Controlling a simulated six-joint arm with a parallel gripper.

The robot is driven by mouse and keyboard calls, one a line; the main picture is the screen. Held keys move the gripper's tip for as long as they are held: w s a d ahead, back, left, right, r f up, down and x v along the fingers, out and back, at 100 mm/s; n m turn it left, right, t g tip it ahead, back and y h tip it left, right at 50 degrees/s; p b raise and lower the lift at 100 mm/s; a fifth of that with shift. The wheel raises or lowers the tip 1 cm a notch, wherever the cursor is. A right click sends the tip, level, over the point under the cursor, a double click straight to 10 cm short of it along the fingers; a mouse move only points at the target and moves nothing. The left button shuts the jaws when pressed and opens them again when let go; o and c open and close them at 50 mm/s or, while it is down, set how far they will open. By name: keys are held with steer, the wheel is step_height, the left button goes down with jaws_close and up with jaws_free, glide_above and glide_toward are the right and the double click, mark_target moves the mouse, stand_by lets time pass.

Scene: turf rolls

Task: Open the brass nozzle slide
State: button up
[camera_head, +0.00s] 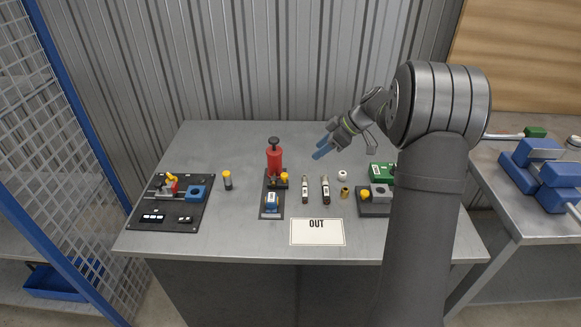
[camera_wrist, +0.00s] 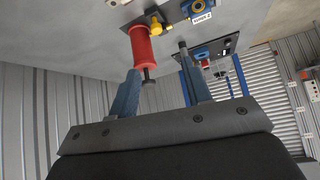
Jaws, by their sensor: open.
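My gripper (camera_head: 320,150) is above the back middle of the table, its blue fingers apart and nothing between them. Its open fingers also show in the wrist view (camera_wrist: 158,62). A small brass-coloured piece (camera_head: 345,193) stands on the table right of two slim silver-and-dark cylinders. I cannot tell whether it is the nozzle slide. A red pump-like cylinder (camera_head: 274,160) with a black top stands on a dark plate (camera_head: 264,209), with a yellow fitting (camera_head: 284,178) beside it. The red cylinder (camera_wrist: 143,46) and yellow fitting (camera_wrist: 156,26) also show in the wrist view. No slide position is readable.
A black board (camera_head: 160,220) with a blue ring block (camera_head: 196,192) lies at left, beside a yellow-capped vial (camera_head: 227,180). A grey block (camera_head: 372,209) and a green box (camera_head: 381,172) are at right, partly behind my arm. An OUT card (camera_head: 317,232) lies at the front.

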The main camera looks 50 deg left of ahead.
mark_target(284, 174)
steer(key=shift+y, duration=0.5)
steer(key=x, duration=1.1)
steer(key=d+f+x, duration=0.1)
steer(key=x, duration=0.5)
steer(key=shift+w+r, duration=0.1)
steer(key=shift+w, duration=0.1)
jaws_close()
